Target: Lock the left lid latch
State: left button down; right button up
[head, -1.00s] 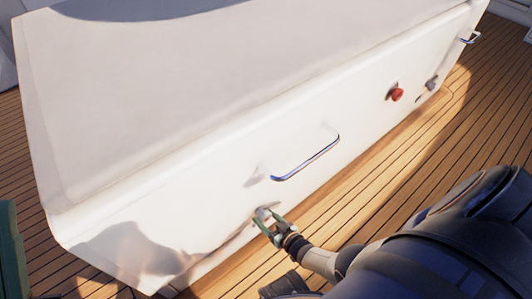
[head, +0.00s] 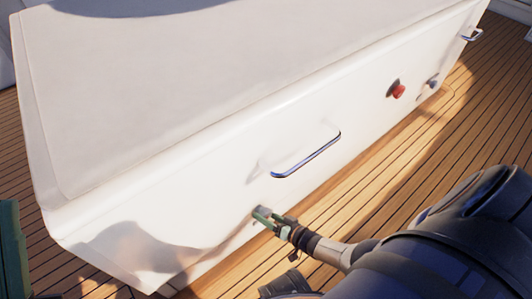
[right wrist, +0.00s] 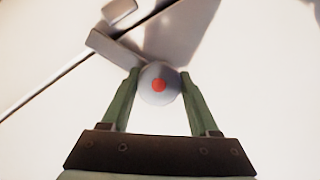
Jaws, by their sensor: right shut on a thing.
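The left lid latch is low on the front face of the white hatch lid (head: 200,60), below a chrome handle. In the right wrist view, it shows as a round grey knob (right wrist: 158,84) with a red dot, and a grey lever bar (right wrist: 115,47) lies at its upper left. My right gripper (head: 263,214) reaches the latch from the lower right and covers much of it in the head view. Its green fingers stand on both sides of the knob and are shut on it. My left gripper is not in view.
The chrome handle (head: 305,157) sticks out just above the gripper. A red knob (head: 397,91) and a grey fitting (head: 432,83) sit further right on the front face. Wooden deck (head: 440,150) surrounds the hatch. A dark green object (head: 12,250) is at the left edge.

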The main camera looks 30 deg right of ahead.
jog(key=m+y+b, duration=0.2)
jog(key=m, duration=0.1)
jog(key=shift+d+f, duration=0.15)
jog(key=shift+d, duration=0.05)
jog(key=shift+m+b, duration=0.5)
jog(key=shift+t, duration=0.3)
jog(key=o, duration=1.3)
jog(key=shift+a, duration=0.1)
jog(key=shift+y, duration=0.3)
jog(key=shift+s+r, duration=0.25)
jog(key=shift+s, duration=0.1)
jog(key=shift+p+v, duration=1.9)
jog(key=shift+v, duration=4)
